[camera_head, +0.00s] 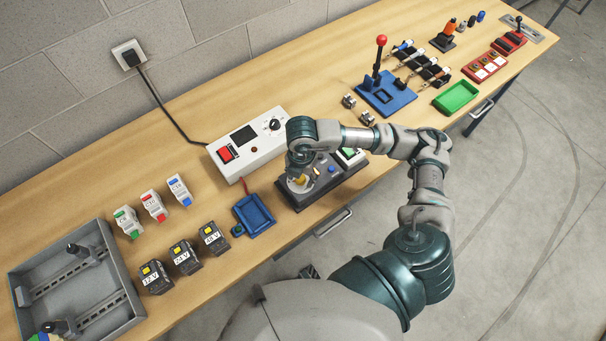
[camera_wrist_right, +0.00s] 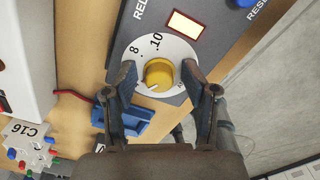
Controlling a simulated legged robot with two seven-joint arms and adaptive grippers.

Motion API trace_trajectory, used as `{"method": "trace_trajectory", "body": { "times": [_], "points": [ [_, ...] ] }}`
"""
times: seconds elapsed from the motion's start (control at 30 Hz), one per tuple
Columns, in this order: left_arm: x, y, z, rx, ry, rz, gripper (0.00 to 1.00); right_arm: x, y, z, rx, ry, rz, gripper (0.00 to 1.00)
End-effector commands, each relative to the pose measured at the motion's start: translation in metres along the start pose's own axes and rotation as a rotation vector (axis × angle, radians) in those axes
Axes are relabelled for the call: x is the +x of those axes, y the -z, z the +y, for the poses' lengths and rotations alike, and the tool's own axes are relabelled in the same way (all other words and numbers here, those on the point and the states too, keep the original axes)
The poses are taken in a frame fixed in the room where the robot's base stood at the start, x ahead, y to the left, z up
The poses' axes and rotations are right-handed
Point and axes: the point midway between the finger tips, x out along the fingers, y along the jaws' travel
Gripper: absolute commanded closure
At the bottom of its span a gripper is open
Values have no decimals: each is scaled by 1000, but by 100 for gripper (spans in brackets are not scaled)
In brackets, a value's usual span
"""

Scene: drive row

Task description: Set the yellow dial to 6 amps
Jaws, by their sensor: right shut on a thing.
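The yellow dial (camera_wrist_right: 158,72) sits in the middle of a white round scale (camera_wrist_right: 178,47) on a dark grey panel (camera_wrist_right: 205,20). In the wrist view 8 and 10 show at the scale's upper left and top; the 6 is not visible. A pale mark shows on the dial's lower-left side. My right gripper (camera_wrist_right: 160,76) is over the panel, its two fingers on either side of the dial, shut on it. In the head view the dial (camera_head: 299,180) is partly hidden by my right arm. My left gripper is not in view.
A white box (camera_head: 247,146) with a red switch and black knob stands behind the panel. A blue lever base (camera_head: 388,104) and green tray (camera_head: 456,97) lie to the right.

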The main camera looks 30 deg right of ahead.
Motion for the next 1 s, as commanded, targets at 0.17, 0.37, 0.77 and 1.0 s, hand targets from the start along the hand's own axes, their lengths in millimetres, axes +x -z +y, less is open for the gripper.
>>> {"method": "trace_trajectory", "body": {
  "times": [0.17,0.37,0.77,1.0],
  "points": [
    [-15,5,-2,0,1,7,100,3,3,-4,288,20,5,72],
    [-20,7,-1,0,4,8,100,6,0,-5,447,22,2,82],
    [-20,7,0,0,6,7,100,8,-4,-7,455,22,-1,19],
    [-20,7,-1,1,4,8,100,4,-2,-4,452,14,-2,0]
  ]
}}
